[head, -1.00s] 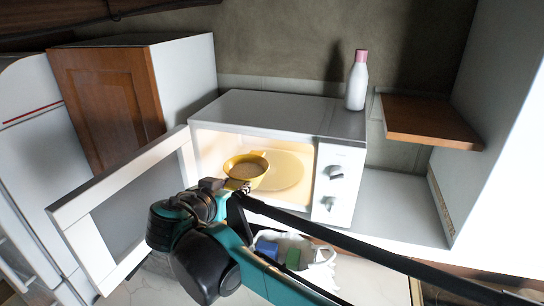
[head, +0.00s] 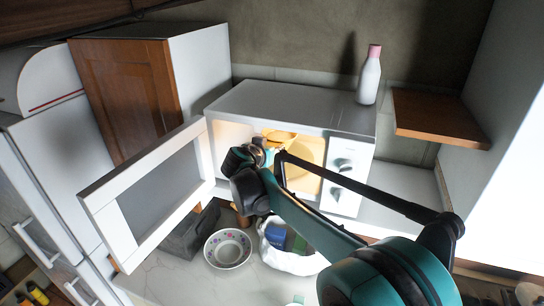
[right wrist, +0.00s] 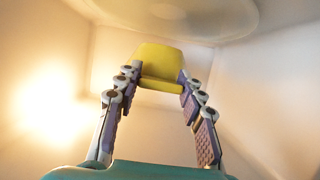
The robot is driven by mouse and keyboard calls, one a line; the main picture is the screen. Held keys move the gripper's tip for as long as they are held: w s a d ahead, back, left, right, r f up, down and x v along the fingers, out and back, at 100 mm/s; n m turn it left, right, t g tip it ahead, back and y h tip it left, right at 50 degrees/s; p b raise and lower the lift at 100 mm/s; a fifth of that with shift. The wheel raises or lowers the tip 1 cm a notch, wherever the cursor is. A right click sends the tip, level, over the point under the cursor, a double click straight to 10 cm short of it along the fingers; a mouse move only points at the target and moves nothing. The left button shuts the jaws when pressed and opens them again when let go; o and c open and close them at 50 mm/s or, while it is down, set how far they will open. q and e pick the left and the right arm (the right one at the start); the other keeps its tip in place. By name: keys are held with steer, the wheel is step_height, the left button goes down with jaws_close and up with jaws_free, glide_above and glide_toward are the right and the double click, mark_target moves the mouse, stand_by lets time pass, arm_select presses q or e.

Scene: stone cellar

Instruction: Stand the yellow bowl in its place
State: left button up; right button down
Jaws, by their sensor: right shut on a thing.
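The yellow bowl (head: 279,135) is inside the open microwave (head: 290,105), mostly hidden behind my right arm in the head view. In the right wrist view the bowl (right wrist: 161,62) sits between the fingertips. My right gripper (right wrist: 158,80) is shut on its rim; in the head view the gripper (head: 268,148) is at the microwave opening. The round turntable (head: 308,160) shows to the right of the gripper, and its pale disc (right wrist: 205,18) is at the top of the wrist view. I cannot tell whether the bowl touches it. My left gripper is not in view.
The microwave door (head: 160,195) stands wide open at the left. A white patterned bowl (head: 227,248) and a white container (head: 285,258) with coloured things are on the counter below. A pink-capped bottle (head: 369,78) stands on the microwave. A wooden shelf (head: 435,115) is at right.

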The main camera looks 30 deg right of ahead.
steer(key=f, duration=0.3)
steer(key=shift+s+a+f+p, duration=0.15)
steer(key=shift+a+f+p, duration=0.05)
steer(key=shift+f+p, duration=0.1)
steer(key=shift+d+f, duration=0.15)
steer(key=shift+w+d+f, duration=0.15)
steer(key=shift+w+f, duration=0.1)
steer(key=shift+w, duration=0.05)
steer(key=shift+s, duration=0.1)
steer(key=c, duration=0.9)
jaws_free()
steer(key=shift+f, duration=0.1)
